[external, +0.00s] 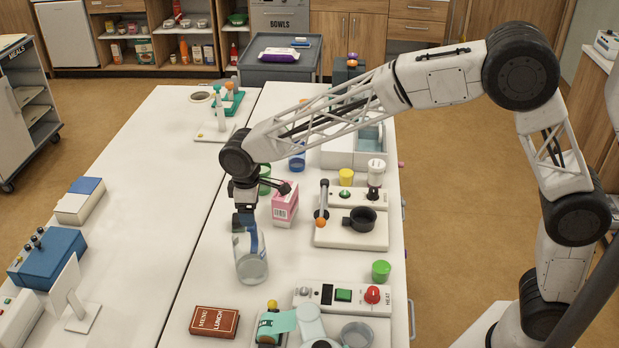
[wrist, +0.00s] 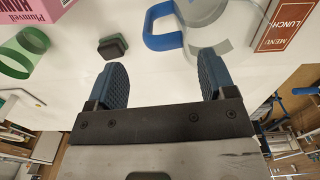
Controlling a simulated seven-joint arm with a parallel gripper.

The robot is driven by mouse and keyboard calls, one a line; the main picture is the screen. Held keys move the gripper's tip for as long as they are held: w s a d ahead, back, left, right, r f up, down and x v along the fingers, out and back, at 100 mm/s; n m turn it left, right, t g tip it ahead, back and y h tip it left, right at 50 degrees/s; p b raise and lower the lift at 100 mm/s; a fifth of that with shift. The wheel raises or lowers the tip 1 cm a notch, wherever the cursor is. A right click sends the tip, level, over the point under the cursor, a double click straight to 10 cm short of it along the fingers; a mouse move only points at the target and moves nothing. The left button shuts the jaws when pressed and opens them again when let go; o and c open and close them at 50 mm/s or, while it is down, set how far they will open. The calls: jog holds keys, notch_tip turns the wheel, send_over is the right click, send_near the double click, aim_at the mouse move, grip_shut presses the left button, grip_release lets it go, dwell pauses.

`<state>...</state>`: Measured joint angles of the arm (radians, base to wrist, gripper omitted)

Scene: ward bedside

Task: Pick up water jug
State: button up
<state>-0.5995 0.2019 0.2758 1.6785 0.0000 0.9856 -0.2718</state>
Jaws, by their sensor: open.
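The water jug (external: 252,268) is clear with a blue handle. It stands upright on the white table, near the seam between the tabletops. In the wrist view its blue handle (wrist: 150,30) and part of its clear body (wrist: 208,12) show beyond my fingertips. My gripper (external: 243,222) points down at the jug's top in the external view and overlaps it there. In the wrist view my gripper (wrist: 162,78) is open, with nothing between its blue pads. The handle lies ahead of the gap, and I see no contact.
A pink carton (external: 285,206) stands behind the jug, with a green cup (external: 264,180) near it. A red menu book (external: 214,322) lies in front. A heater control panel (external: 342,296) is to the right. The tabletop left of the jug (external: 150,210) is mostly clear.

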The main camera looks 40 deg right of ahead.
aim_at(252, 229)
jog(key=shift+f, duration=0.1)
jog(key=shift+f, duration=1.2)
jog(key=shift+f, duration=0.1)
jog(key=shift+f, duration=2.5)
jog(key=shift+c, duration=0.4)
jog(key=c, duration=1.1)
jog(key=shift+o, duration=0.2)
